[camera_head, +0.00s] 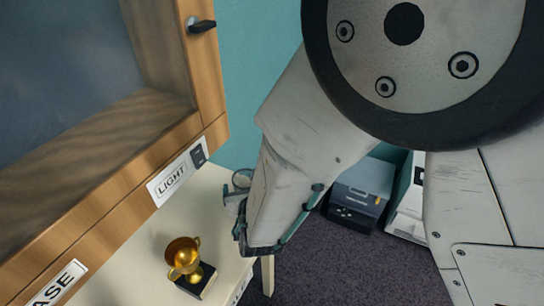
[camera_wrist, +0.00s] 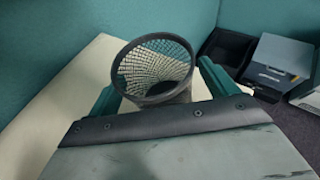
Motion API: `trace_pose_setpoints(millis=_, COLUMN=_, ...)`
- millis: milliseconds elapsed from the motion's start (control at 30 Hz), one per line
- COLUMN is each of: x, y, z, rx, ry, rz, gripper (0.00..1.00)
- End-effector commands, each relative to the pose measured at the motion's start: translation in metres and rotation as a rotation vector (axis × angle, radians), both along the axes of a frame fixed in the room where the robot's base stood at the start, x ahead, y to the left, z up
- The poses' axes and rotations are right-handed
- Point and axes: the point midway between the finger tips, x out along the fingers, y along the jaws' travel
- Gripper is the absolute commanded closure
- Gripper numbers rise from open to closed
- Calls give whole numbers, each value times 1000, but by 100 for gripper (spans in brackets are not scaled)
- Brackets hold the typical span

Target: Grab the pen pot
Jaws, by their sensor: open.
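The pen pot (camera_wrist: 153,84) is a dark round mesh cup near the corner of a pale table, seen from above in the wrist view. Its wide rim faces the camera and it looks empty. My gripper (camera_wrist: 158,85) is open, with one teal finger on each side of the pot. I cannot tell whether the fingers touch it; its lower part is hidden behind the gripper body. In the head view, part of the pot's rim (camera_head: 242,179) shows beside my gripper (camera_head: 240,215), which hides most of it.
A gold trophy (camera_head: 184,262) on a dark base stands on the pale table (camera_head: 211,212), near my gripper. A wooden-framed case (camera_head: 120,153) with a LIGHT label fills the left. A grey printer-like box (camera_head: 359,190) stands right, below table level. A teal wall is behind.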

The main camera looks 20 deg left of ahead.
Motion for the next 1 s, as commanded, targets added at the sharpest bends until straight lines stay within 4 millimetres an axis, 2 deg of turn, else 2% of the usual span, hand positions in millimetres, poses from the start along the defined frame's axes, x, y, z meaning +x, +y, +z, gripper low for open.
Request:
trace_pose_setpoints(millis=133, x=0, y=0, z=0, rx=0, ry=0, rz=0, gripper=15)
trace_pose_setpoints(millis=167, x=0, y=0, z=0, rx=0, ry=0, rz=0, gripper=20)
trace_pose_setpoints(millis=300, x=0, y=0, z=0, rx=0, ry=0, rz=0, gripper=59)
trace_pose_setpoints(millis=333, x=0, y=0, z=0, rx=0, ry=0, rz=0, gripper=65)
trace_pose_setpoints(millis=733, x=0, y=0, z=4, rx=2, ry=-1, rz=0, gripper=65)
trace_pose_setpoints(millis=1000, x=0, y=-1, z=24, rx=4, ry=-1, rz=-2, gripper=65)
